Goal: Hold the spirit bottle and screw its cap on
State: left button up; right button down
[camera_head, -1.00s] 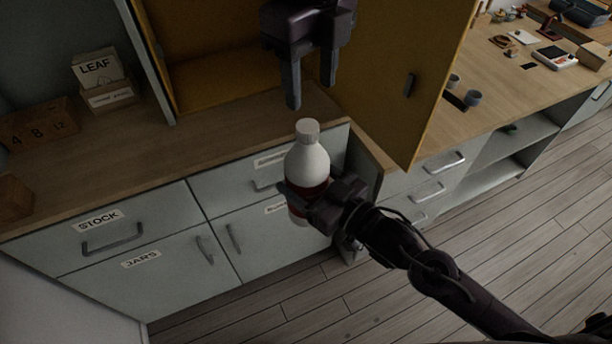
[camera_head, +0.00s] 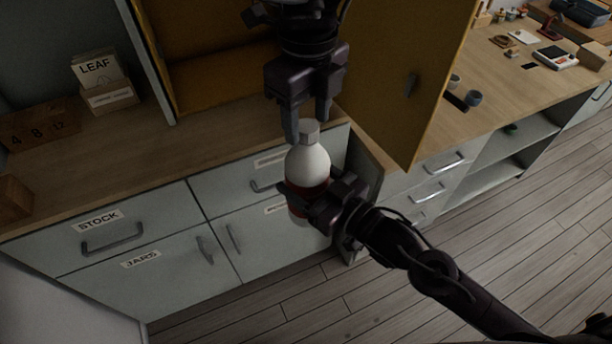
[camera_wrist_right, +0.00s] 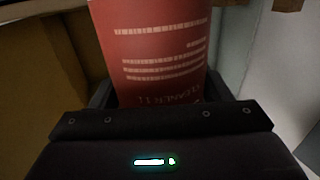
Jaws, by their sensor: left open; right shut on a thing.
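The spirit bottle (camera_head: 308,166) is white with a red label and stands upright in the air in front of the counter. My right gripper (camera_head: 308,200) is shut around its labelled middle; the red label (camera_wrist_right: 155,55) fills the top of the right wrist view. The grey-white cap (camera_head: 309,131) sits on top of the bottle's neck; I cannot tell how tight it is. My left gripper (camera_head: 307,128) points down from above, open, with its two fingers on either side of the cap. I cannot tell whether they touch it.
The wooden counter (camera_head: 150,150) lies behind, with a LEAF card box (camera_head: 108,95) and a number block (camera_head: 40,125). An open yellow cabinet door (camera_head: 395,90) stands close to the right of my left gripper. Drawers marked STOCK (camera_head: 110,222) are below.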

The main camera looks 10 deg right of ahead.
pick_arm(q)
jog(key=shift+f, duration=0.45)
jog(key=c, duration=1)
jog(key=m, duration=0.4)
jog(key=shift+m, duration=0.3)
jog(key=shift+c, duration=0.2)
jog(key=o, duration=1.1)
jog(key=shift+r, duration=2.3)
jog(key=shift+c, duration=0.3)
